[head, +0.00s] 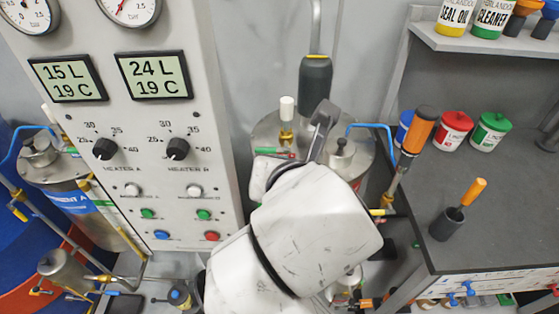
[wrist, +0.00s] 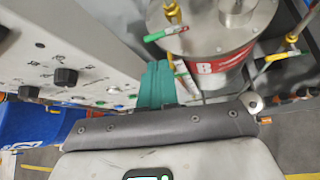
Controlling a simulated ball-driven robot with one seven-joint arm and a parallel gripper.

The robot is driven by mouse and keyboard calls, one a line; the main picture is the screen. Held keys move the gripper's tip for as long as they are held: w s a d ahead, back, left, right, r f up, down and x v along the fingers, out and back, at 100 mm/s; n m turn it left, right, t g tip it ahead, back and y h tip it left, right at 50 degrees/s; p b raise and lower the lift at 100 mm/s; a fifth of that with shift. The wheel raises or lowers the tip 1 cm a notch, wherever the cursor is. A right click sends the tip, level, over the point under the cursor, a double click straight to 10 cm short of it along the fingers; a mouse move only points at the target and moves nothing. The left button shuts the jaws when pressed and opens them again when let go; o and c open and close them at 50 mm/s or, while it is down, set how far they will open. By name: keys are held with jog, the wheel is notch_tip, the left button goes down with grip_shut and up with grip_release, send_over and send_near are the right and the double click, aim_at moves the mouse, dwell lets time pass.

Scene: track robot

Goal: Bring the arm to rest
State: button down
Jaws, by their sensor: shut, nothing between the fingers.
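My arm (head: 310,230) rises from the bottom middle of the head view, its white, scuffed links bent in front of a metal tank. In the wrist view my gripper (wrist: 158,70) shows as two teal fingers side by side beyond a dark grey bolted bar. The fingers are closed together with nothing between them. They point between the control panel (wrist: 75,60) and the tank with a red "B" label (wrist: 208,72). In the head view my arm hides much of this tank (head: 357,150), and I cannot make out the teal fingers there.
The control panel (head: 215,115) with gauges, displays, knobs and buttons stands left of my arm. A dark workbench (head: 480,225) is at the right, with red (head: 453,130) and green (head: 490,132) jars and an orange-handled tool (head: 473,192). A thin pipe with a grey grip (head: 315,85) stands behind my arm.

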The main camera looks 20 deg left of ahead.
jog(key=shift+s+d+r, duration=0.25)
jog(key=shift+s+r, duration=0.15)
jog(key=shift+s, duration=0.15)
jog(key=s+d+f+m+g+h, duration=0.1)
jog(key=s+d+f+m+g, duration=0.1)
jog(key=d+f+m, duration=0.75)
jog(key=s+d+f+m+g+h, duration=0.2)
jog(key=d+f+m+g, duration=0.1)
jog(key=d+f+m, duration=0.7)
jog(key=s+d+f+m+g+h, duration=0.1)
jog(key=s+d+f+m+g, duration=0.1)
jog(key=s+d+f+m, duration=0.5)
jog(key=s+d+f+m+g+h, duration=0.1)
jog(key=s+d+f+m+g, duration=0.1)
jog(key=s+d+f+m, duration=0.5)
jog(key=s+d+m, duration=0.3)
jog(key=s+m, duration=0.2)
jog(key=s, duration=0.1)
jog(key=shift+s+f, duration=0.15)
jog(key=shift+f, duration=0.15)
